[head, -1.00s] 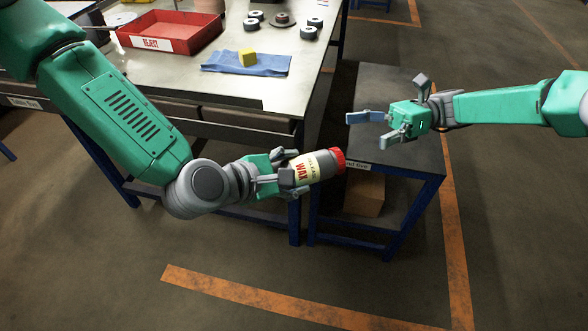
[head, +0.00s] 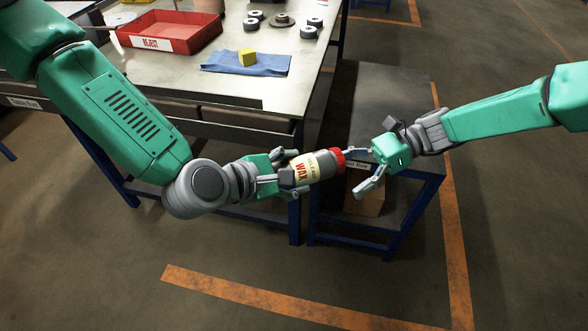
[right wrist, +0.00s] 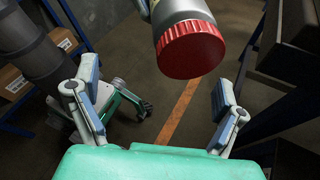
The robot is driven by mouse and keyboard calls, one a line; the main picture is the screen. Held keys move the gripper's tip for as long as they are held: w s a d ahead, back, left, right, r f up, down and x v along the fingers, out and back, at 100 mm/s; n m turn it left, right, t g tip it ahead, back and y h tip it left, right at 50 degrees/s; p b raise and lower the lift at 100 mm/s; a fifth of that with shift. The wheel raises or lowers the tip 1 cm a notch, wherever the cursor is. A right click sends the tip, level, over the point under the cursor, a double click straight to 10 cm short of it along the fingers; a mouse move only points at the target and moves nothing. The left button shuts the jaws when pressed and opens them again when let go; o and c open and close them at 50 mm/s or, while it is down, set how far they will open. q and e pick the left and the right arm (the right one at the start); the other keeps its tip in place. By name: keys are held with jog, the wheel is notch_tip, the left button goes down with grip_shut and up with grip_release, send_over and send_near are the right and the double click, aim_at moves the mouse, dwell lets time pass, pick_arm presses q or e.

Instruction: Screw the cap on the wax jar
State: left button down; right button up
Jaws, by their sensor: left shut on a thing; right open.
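The wax jar (head: 312,168) is grey with a cream "WAX" label and lies nearly on its side in the air. My left gripper (head: 291,174) is shut around its left part. The red cap (head: 339,159) is on the jar's right end; how tightly it sits cannot be told. My right gripper (head: 362,169) is open and empty, just right of the cap, its fingers pointing at it. In the right wrist view the cap (right wrist: 190,48) faces me at top centre, beyond and between the open fingers (right wrist: 160,105), apart from them.
The workbench (head: 180,75) holds a red reject tray (head: 205,35), a blue cloth (head: 268,66) with a yellow block (head: 247,57), and several discs (head: 282,19). A lower dark table (head: 375,90) with a cardboard box (head: 366,196) beneath stands behind my right gripper. Open floor lies in front.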

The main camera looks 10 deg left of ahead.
jog(key=s+d+f+n+t+h, duration=0.1)
jog(key=s+d+f+n+h, duration=0.25)
jog(key=s+f, duration=0.5)
jog(key=s+d+f+n+t+h, duration=0.1)
jog(key=s+d+f+n+h, duration=0.1)
jog(key=s+d+f+h, duration=0.45)
jog(key=s+d+n+t+h, duration=0.2)
jog(key=s+d+n+t, duration=0.3)
jog(key=s+d+n, duration=0.6)
jog(key=s+d, duration=0.2)
jog(key=d, duration=0.1)
jog(key=shift+h, duration=0.3)
pick_arm(q)
jog(key=shift+r, duration=0.1)
pick_arm(e)
jog(key=shift+s+f, duration=0.1)
